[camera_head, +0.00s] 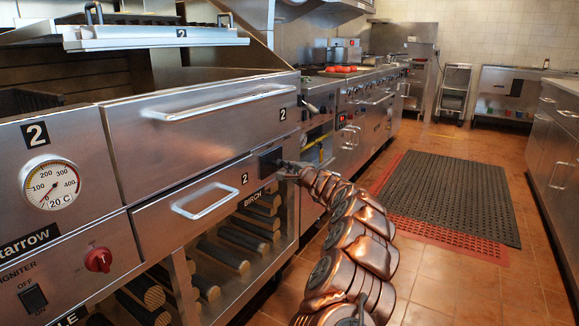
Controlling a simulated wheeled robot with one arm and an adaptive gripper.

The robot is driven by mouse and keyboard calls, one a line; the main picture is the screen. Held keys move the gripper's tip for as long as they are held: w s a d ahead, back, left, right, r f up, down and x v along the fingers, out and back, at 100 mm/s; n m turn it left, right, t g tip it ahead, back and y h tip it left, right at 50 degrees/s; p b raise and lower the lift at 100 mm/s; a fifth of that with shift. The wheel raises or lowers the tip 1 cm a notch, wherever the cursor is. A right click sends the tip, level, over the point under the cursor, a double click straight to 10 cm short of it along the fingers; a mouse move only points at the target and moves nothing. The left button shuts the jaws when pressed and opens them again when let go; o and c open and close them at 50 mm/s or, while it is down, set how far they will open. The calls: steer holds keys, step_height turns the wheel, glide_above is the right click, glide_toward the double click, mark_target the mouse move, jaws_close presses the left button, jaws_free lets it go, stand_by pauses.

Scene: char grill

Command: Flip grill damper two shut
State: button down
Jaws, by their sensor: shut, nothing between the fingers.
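A steel char grill marked with several "2" labels fills the left side. A small dark square fitting (270,160), which looks like the damper control, sits on its front at the right end of the lower drawer (190,196), near a "2" label. My copper-coloured arm reaches up from the bottom right, and my gripper (284,170) is at this fitting. The fingers are shut and look small here; I cannot tell whether they touch the fitting. The damper's lever and its position are not clear, partly hidden by my gripper.
An upper drawer with a long handle (218,103) is above. A dial gauge (51,184) and red knob (98,260) are at left. Birch logs (225,255) lie in the rack below. A black mat (450,195) lies on the open tile floor to the right.

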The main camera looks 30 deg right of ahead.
steer(key=shift+w+a, duration=0.15)
steer(key=shift+d+p, duration=1.4)
steer(key=shift+d, duration=0.6)
steer(key=s+p, duration=0.1)
steer(key=s, duration=0.8)
steer(key=shift+f, duration=0.1)
